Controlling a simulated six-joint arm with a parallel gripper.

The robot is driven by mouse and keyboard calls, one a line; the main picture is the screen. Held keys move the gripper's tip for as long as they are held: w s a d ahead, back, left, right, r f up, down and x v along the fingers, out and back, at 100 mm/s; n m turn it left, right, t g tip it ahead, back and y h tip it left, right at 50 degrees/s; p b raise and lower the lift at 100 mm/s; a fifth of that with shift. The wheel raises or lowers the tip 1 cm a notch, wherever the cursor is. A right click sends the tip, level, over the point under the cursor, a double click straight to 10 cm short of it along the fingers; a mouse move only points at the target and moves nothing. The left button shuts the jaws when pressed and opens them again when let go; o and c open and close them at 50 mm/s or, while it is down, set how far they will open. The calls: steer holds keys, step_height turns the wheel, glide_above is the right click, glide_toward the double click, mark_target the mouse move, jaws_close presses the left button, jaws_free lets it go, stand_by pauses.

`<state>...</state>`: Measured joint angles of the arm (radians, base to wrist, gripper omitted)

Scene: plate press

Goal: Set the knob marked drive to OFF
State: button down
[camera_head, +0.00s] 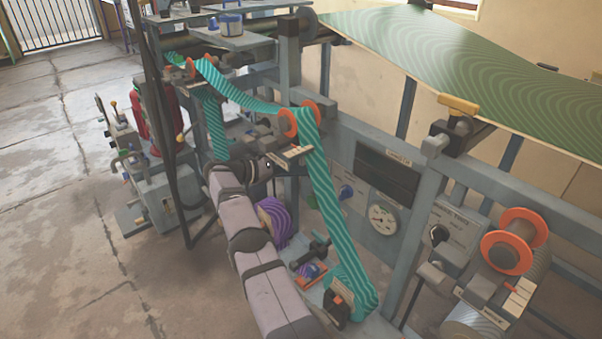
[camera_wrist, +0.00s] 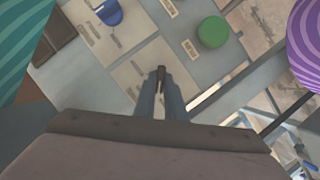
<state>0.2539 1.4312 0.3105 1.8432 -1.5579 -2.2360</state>
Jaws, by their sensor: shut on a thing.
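My gripper (camera_wrist: 160,82) is at the centre of the wrist view, its two fingers close together on a small dark knob (camera_wrist: 161,75) on a pale control panel (camera_wrist: 135,72). The fingers hide most of this knob, and I cannot read its marking or setting. A blue knob (camera_wrist: 108,12) sits on the panel at upper left, and a round green button (camera_wrist: 212,32) at upper right. In the head view, a blue knob (camera_head: 346,192) shows just right of the teal web. The fingertips cannot be made out there.
The teal striped web (camera_head: 322,185) runs down over orange-flanged rollers close to my arm; it also shows in the wrist view (camera_wrist: 20,45). A purple roll (camera_head: 274,222) is near my arm, also in the wrist view (camera_wrist: 305,40). A black knob (camera_head: 438,234) and a gauge (camera_head: 382,219) are further right.

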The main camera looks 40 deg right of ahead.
steer(key=c, duration=1.8)
jaws_free()
steer(key=shift+r+p, duration=0.25)
steer(key=shift+p, duration=0.4)
